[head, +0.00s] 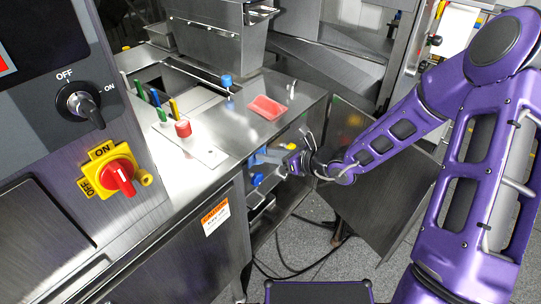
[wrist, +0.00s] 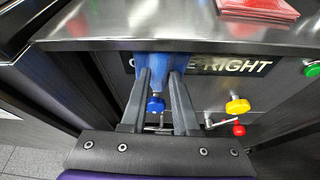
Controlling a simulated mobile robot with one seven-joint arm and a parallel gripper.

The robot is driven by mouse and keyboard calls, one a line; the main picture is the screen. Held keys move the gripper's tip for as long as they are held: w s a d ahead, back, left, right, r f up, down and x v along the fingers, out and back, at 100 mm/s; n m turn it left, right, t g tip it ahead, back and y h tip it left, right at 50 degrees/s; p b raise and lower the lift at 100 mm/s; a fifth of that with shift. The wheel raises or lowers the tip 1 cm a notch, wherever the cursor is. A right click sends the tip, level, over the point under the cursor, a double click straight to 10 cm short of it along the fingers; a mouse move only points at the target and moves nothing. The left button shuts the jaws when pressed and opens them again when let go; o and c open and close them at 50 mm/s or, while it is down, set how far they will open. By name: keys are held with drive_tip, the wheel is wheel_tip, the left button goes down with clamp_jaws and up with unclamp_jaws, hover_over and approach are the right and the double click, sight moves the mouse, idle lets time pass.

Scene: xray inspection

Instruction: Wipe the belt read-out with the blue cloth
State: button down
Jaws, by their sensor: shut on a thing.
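My gripper (wrist: 158,72) is at the front of the steel cabinet, just below the counter edge. It is shut on a blue, cloth-like piece, the blue cloth (wrist: 160,64), which shows between the fingertips under the counter lip. My fingers and the cloth hide part of a dark label ending in "RIGHT" (wrist: 236,68). In the head view my gripper (head: 264,157) reaches left into the open cabinet front; the cloth is too small there to make out. I cannot identify the belt read-out for certain; a red panel (head: 4,62) is cut off at the upper left.
A red folded item (head: 267,107) lies on the counter above. Blue (wrist: 155,104), yellow (wrist: 237,105), red (wrist: 239,129) and green (wrist: 313,68) knobs stand near my fingers. An open cabinet door (head: 385,185) stands below my arm. A red rotary switch (head: 119,176) is at left.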

drive_tip(key=shift+w+a, duration=0.1)
drive_tip(key=shift+a, duration=0.05)
drive_tip(key=shift+w+d+p, duration=2.3)
drive_tip(key=shift+w+d, duration=2.45)
drive_tip(key=shift+w, duration=1.35)
drive_tip(key=s+a+b, duration=0.6)
drive_tip(key=s+a, duration=0.3)
drive_tip(key=s, duration=0.3)
drive_tip(key=shift+s+a+b, duration=0.2)
drive_tip(key=shift+b, duration=0.15)
drive_tip(key=shift+s+d+p, duration=0.3)
drive_tip(key=shift+s+d, duration=0.6)
drive_tip(key=shift+d, duration=0.3)
drive_tip(key=shift+s+d+p, duration=0.3)
drive_tip(key=shift+s+d, duration=0.6)
drive_tip(key=shift+d, duration=0.3)
